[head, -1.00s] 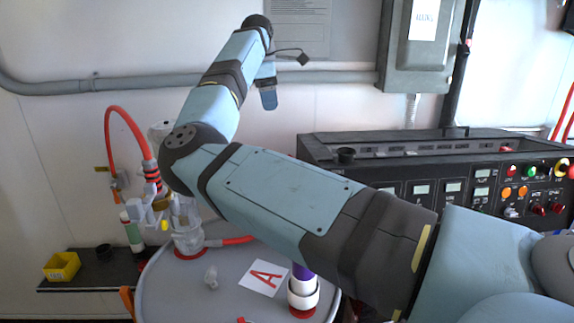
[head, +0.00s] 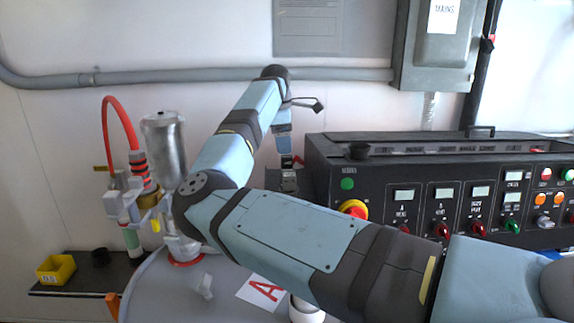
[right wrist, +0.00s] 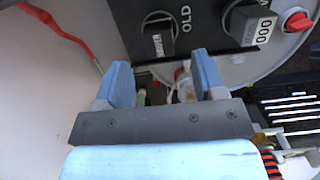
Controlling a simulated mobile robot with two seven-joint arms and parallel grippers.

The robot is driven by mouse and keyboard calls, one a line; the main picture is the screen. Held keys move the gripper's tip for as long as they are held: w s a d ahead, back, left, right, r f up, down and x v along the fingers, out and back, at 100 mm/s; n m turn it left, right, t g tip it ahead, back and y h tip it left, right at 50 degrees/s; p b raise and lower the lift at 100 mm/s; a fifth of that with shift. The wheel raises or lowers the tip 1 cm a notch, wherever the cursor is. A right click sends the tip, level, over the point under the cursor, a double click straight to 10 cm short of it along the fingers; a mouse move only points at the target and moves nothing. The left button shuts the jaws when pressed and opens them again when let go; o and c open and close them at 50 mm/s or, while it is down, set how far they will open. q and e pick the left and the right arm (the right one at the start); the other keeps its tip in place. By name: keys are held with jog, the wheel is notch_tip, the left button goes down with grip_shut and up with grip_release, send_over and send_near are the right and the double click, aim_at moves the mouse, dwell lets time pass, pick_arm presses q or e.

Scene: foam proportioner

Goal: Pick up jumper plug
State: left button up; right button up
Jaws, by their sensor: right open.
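My right gripper (head: 289,182) points down beside the left end of the black control console in the head view. In the right wrist view its two light blue fingers stand apart with nothing held between them (right wrist: 162,78). Just beyond the fingertips, a black block-shaped plug (right wrist: 158,38) with a white label sits on a dark panel by the lettering "OLD". It looks like a jumper plug, but I cannot be sure. A second grey block (right wrist: 250,24) marked "000" sits to its right. Neither block can be made out in the head view. My left gripper is not in view.
The black console (head: 440,200) with knobs and displays fills the right. A silver cylinder (head: 165,150) and a red hose (head: 121,108) stand left of my arm. A grey round top (head: 165,290) carries a card marked "A" (head: 250,290). A yellow bin (head: 57,268) sits far left.

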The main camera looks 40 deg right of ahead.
aim_at(286, 156)
jog(key=shift+s+f, duration=0.2)
jog(key=shift+f, duration=0.35)
jog(key=f, duration=0.1)
jog(key=f+p, duration=0.1)
jog(key=f, duration=0.2)
jog(key=shift+s+d+f, duration=0.1)
jog(key=shift+d+f, duration=0.05)
jog(key=shift+d, duration=0.25)
jog(key=c, duration=1)
